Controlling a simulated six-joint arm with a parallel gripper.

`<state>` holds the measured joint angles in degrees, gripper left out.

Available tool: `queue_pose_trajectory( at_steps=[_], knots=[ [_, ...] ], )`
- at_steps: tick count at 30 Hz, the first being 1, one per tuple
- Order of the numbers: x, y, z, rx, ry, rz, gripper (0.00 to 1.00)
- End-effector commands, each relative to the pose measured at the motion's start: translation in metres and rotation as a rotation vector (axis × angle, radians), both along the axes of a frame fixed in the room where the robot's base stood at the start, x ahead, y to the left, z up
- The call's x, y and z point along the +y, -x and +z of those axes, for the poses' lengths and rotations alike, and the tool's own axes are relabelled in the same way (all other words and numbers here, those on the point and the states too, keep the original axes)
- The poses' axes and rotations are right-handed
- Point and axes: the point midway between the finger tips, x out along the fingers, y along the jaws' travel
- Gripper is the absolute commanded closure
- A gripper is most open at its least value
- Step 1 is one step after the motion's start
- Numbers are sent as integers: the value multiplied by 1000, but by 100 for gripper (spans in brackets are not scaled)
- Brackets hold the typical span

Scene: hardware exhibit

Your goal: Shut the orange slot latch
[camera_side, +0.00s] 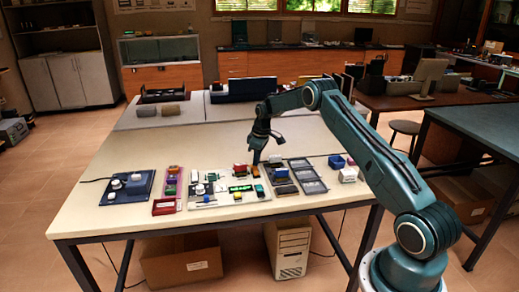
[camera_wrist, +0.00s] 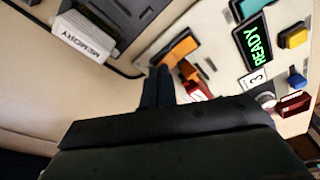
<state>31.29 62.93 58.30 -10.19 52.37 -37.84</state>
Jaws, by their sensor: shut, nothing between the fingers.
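The orange slot latch (camera_wrist: 178,48) shows in the wrist view as an orange bar on the pale board, with a darker orange part (camera_wrist: 188,72) beside it. My gripper (camera_wrist: 160,72) is shut and empty, its dark fingertips right by the latch's near end. I cannot tell whether they touch it. In the side view my gripper (camera_side: 257,161) points down over the back of the board (camera_side: 215,198), close to an orange-yellow part (camera_side: 255,171). The latch's exact angle and its lower end are hard to make out.
A red block (camera_wrist: 197,91) lies close to the fingers. A green READY display (camera_wrist: 257,40), a yellow button (camera_wrist: 293,36) and a blue one (camera_wrist: 297,80) are to the right. A white MEMORY module (camera_wrist: 83,38) is at left. Grey trays (camera_side: 307,177) stand right of the board.

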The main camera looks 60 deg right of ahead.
Motion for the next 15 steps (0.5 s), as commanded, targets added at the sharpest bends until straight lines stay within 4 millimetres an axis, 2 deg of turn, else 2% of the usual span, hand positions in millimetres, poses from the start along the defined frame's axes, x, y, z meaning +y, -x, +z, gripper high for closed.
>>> queue_pose_trajectory(
  at_steps=[15],
  knots=[
    [0,0,-8,1,-1,0,100]
  ],
)
